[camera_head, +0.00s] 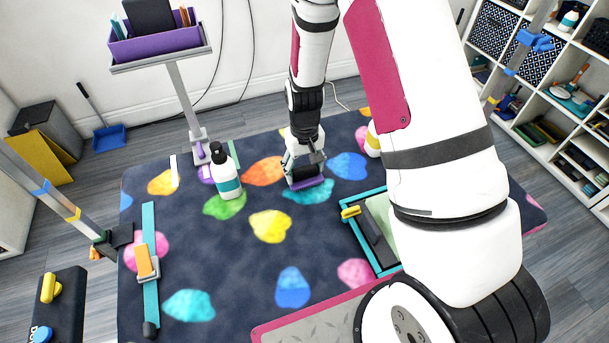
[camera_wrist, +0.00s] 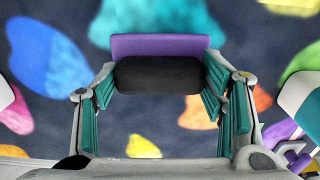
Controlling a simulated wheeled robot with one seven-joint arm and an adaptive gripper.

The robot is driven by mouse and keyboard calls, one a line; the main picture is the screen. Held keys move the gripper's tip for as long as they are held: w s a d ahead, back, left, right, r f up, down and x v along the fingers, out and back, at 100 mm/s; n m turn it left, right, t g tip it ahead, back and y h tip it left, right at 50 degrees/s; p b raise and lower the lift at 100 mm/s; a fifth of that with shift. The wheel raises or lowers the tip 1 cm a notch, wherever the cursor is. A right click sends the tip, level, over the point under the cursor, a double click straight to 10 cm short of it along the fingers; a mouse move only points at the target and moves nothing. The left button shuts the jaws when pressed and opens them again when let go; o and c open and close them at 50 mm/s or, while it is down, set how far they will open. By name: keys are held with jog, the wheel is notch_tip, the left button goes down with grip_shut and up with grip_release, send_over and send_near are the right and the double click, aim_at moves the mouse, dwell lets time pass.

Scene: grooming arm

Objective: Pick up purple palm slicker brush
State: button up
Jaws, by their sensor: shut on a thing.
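The purple palm slicker brush shows in the wrist view as a flat purple plate (camera_wrist: 160,43) with a black rounded handle. In the head view its purple edge (camera_head: 308,184) shows under my gripper, over the patterned mat (camera_head: 250,265). My gripper (camera_head: 304,171) points down and is shut on the brush. In the wrist view the teal-padded fingers of my gripper (camera_wrist: 159,78) press the black part from left and right. I cannot tell whether the brush touches the mat or is just above it.
A white bottle (camera_head: 226,177) with a teal label stands left of my gripper. A teal-edged tray (camera_head: 362,235) lies to the right, near my arm. A teal strip (camera_head: 150,290) with an orange piece is at the mat's left. The mat's middle is clear.

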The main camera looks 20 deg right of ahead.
aim_at(304, 167)
jog(key=shift+r, duration=0.7)
notch_tip(304, 167, up, 2)
jog(key=shift+r, duration=0.1)
jog(key=s+a, duration=0.2)
jog(key=a, duration=0.5)
jog(key=s+a+r, duration=0.1)
jog(key=s+a, duration=0.2)
jog(key=a, duration=0.5)
jog(key=shift+r+b, duration=0.2)
jog(key=shift+b, duration=0.1)
jog(key=shift+s+a, duration=0.1)
